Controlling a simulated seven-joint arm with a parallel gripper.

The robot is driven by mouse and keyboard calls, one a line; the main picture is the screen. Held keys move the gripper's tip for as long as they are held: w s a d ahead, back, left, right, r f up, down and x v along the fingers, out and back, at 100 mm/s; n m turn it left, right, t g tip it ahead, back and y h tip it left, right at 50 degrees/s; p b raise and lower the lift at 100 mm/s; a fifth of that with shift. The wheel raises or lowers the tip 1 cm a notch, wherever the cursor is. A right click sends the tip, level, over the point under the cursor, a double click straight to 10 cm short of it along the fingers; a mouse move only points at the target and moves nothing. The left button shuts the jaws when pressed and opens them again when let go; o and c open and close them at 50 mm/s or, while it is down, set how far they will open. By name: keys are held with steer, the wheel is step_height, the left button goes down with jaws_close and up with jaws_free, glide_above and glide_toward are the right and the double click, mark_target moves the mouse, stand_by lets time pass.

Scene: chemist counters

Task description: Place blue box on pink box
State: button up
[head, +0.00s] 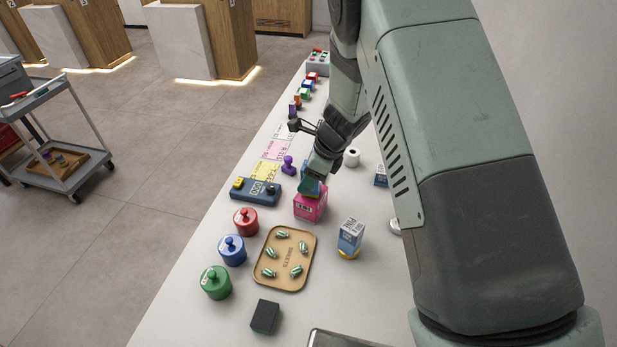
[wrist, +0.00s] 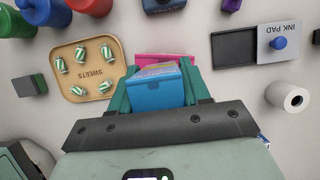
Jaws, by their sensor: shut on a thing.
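The pink box (head: 310,207) stands on the counter in the head view, directly under my gripper (head: 311,186). In the wrist view a strip of the pink box (wrist: 150,58) shows beyond the held box. The blue box (wrist: 157,94) is between the two teal fingers of my gripper (wrist: 160,84) in the wrist view. The gripper is shut on it. In the head view the fingers and arm mostly hide the blue box. It is just above or touching the top of the pink box; I cannot tell which.
A tan sweets tray (head: 262,279) lies in front of the pink box. A blue counter device (head: 254,192) and red jar (head: 245,221) stand left. A blue-white carton (head: 351,236) stands right. A white roll (head: 352,158) and purple stamp (head: 288,166) are behind.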

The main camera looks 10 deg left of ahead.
steer(key=shift+f, duration=0.2)
steer(key=o, duration=1.1)
steer(key=shift+c, duration=0.2)
steer(key=v, duration=1.2)
steer(key=shift+r, duration=0.2)
steer(key=s+d+r+n+t, duration=0.1)
steer(key=s+d+r+n, duration=0.35)
steer(key=r, duration=0.45)
steer(key=s+d+r+n+t, duration=0.1)
steer(key=s+d+r+n, duration=0.35)
steer(key=r, duration=0.35)
steer(key=s+d+r+n+t+h, duration=0.1)
steer(key=s+d+r+n+h, duration=0.1)
steer(key=s+d, duration=0.4)
steer(key=s+d+r+n+t+h, duration=0.2)
steer(key=s+d+r+n, duration=0.2)
steer(key=s+n, duration=0.3)
steer(key=s+d, duration=0.1)
steer(key=s, duration=0.3)
steer(key=shift+d+t, duration=0.3)
steer(key=shift+d, duration=0.05)
